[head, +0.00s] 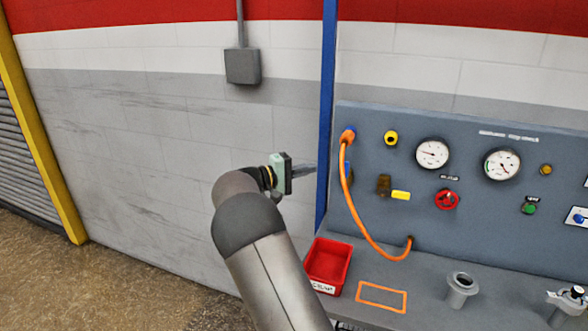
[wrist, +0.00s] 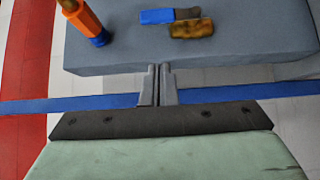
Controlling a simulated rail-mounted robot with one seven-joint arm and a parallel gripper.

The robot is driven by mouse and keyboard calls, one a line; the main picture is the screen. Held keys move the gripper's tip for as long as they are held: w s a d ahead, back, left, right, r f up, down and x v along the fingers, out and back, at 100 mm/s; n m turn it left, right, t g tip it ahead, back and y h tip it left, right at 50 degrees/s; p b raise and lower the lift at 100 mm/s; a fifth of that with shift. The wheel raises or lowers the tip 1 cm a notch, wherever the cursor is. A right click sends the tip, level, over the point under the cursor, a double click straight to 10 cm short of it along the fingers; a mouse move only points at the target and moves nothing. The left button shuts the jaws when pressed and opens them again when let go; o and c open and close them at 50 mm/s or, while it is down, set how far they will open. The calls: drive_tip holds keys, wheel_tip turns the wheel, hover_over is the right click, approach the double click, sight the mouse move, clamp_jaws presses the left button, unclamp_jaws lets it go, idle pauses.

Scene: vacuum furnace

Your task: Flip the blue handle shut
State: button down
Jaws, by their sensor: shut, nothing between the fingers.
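The blue handle (wrist: 157,16) shows at the top of the wrist view, with a grey lever part beside a brass valve body (wrist: 192,29). In the head view only a small blue patch (head: 349,172) of it seems to show at the panel's left edge, close to the blue post. My gripper (head: 314,168) is shut and empty, left of the panel by the post. In the wrist view its closed fingertips (wrist: 160,72) point toward the panel edge, apart from the handle.
The blue post (head: 327,90) stands between my gripper and the panel (head: 460,235). A red bin (head: 328,263) sits below. A yellow handle (head: 400,195) and brass valve (head: 384,185) are to the right.

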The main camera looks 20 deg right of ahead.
sight(345, 175)
drive_tip(key=s+d+p, duration=0.1)
drive_tip(key=s+d, duration=0.1)
drive_tip(key=d, duration=0.4)
drive_tip(key=shift+p, duration=0.35)
drive_tip(key=shift+s+b, duration=0.1)
drive_tip(key=shift+b, duration=0.3)
